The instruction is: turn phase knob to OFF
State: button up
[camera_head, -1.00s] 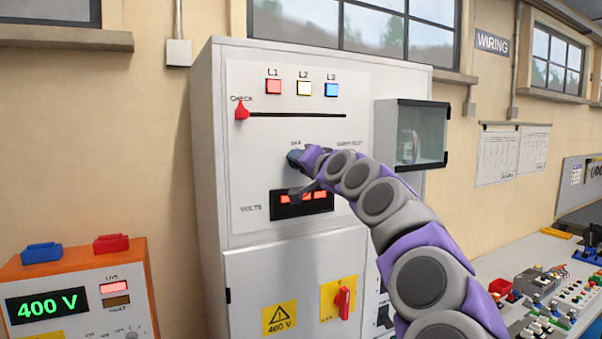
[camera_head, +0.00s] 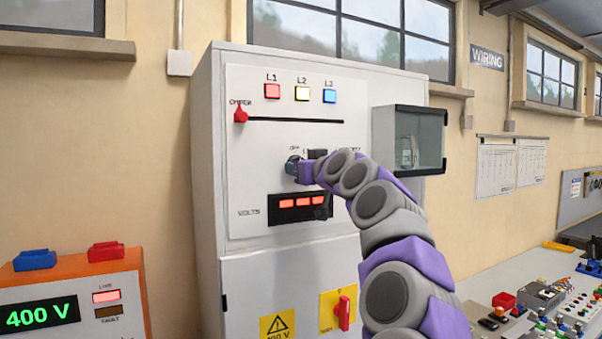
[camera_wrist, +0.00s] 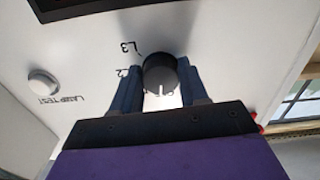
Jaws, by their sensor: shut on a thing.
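The phase knob (camera_wrist: 158,72) is a round black knob with a white pointer line on the cabinet's front. In the wrist view, the two dark fingers of my gripper (camera_wrist: 160,84) are shut on it, one on each side. The white line points down in that view, toward my gripper's body. Labels L3 (camera_wrist: 131,46) and L2 (camera_wrist: 127,71) are printed beside the knob. In the head view, my gripper (camera_head: 293,166) is against the panel just below a small OFF label (camera_head: 294,148), and the knob is mostly hidden.
The grey cabinet (camera_head: 208,190) has a red CHECK slider (camera_head: 240,115), three lamps above and a red VOLTS display (camera_head: 301,202) below the knob. A glass-fronted box (camera_head: 418,138) juts out at right. A red switch (camera_head: 343,313) sits lower down.

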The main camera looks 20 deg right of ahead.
jog(key=shift+f+n, duration=0.15)
jog(key=shift+n, duration=0.45)
jog(key=o, duration=1.1)
jog(key=shift+w, duration=0.1)
jog(key=shift+c, duration=0.2)
jog(key=s+b, duration=0.1)
jog(key=s, duration=1.6)
jog(key=shift+s+d, duration=0.2)
jog(key=shift+d, duration=0.25)
